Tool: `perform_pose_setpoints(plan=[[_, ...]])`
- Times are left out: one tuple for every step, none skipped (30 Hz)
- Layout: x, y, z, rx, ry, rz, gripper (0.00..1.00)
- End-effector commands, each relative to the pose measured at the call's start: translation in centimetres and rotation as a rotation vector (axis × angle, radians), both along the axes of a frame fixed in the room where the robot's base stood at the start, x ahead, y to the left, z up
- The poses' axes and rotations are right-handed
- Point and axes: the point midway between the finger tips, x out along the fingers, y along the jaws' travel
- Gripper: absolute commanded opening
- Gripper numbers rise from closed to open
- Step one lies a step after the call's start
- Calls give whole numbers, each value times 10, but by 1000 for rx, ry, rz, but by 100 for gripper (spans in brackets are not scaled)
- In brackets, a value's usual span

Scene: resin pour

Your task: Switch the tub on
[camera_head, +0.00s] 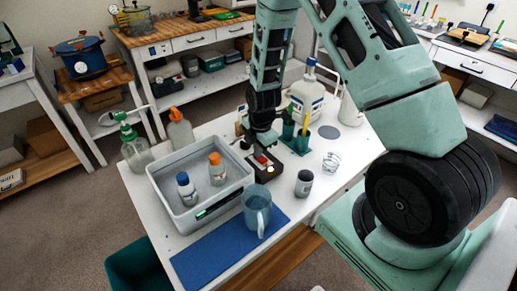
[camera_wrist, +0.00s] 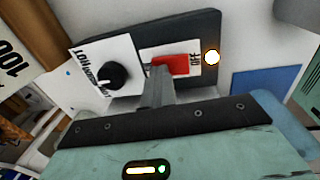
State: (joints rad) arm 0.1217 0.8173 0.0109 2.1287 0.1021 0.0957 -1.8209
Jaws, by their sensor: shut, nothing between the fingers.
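The grey tub (camera_head: 161,192) stands on the white table and holds a blue-capped bottle (camera_head: 186,188) and an orange-capped bottle (camera_head: 216,170). A small lit green strip (camera_head: 207,211) shows on its front wall. Right of the tub is a dark control box (camera_head: 268,178); its face fills the top of the wrist view (camera_wrist: 205,22). It carries a black knob (camera_wrist: 111,75), a red switch (camera_wrist: 172,65) beside an OFF label, and a glowing light (camera_wrist: 212,57). My gripper (camera_wrist: 160,75) is shut and empty, its tips at the red switch; I cannot tell whether they touch.
A blue mat (camera_head: 215,250) and a clear pitcher (camera_head: 257,208) are in front of the tub. A dark-lidded jar (camera_head: 304,183), a glass (camera_head: 331,161) and a green holder (camera_head: 299,144) stand to the right. A pump bottle (camera_head: 135,150) stands behind the tub.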

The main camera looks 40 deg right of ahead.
Motion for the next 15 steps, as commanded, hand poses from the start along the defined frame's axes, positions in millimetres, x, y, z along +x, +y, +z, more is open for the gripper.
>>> perform_pose_setpoints(plan=[[-2, 1, -1, 1, 4, 0, 0], [-3, 1, -1, 1, 4, 0, 0], [-3, 1, -1, 1, 4, 1, 0], [-4, 1, -1, 1, 5, 1, 0], [-6, 0, 0, 1, 5, 1, 0], [-7, 0, 0, 2, 6, 0, 0], [-9, 0, 0, 2, 6, 0, 0], [-11, 0, 1, 2, 7, 0, 0], [-12, 0, 1, 2, 7, 0, 0], [-14, 0, 2, 2, 6, 0, 0], [-14, 0, 2, 2, 5, 1, 0], [-16, 0, 2, 2, 4, 1, 0], [-16, 0, 3, 2, 4, 1, 0], [-17, 0, 3, 2, 3, 1, 0], [-17, 0, 3, 2, 3, 1, 0]])
